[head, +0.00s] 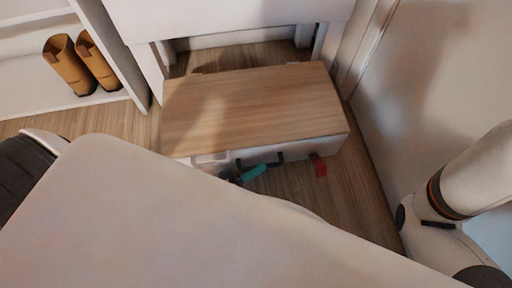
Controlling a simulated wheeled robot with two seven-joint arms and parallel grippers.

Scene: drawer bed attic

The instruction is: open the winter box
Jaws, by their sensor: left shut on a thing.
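The box (255,105) has a wood-grain top and a pale front, and stands on the floor partly under a white raised frame. Its top is flat and looks closed. A black handle (274,160) is on its front, a red tab (319,165) hangs to the right, and a pale plate (210,159) is at the left. My left gripper (239,179) is low at the front, mostly hidden by my arm. It appears shut on a teal tab (254,172), just below the handle. My right gripper is out of view.
A white frame (235,14) stands over the back of the box. Tan boots (69,65) sit on a white shelf (35,88) at the left. A pale wall (405,100) is close on the right. A strip of wood floor (355,195) is clear beside the box.

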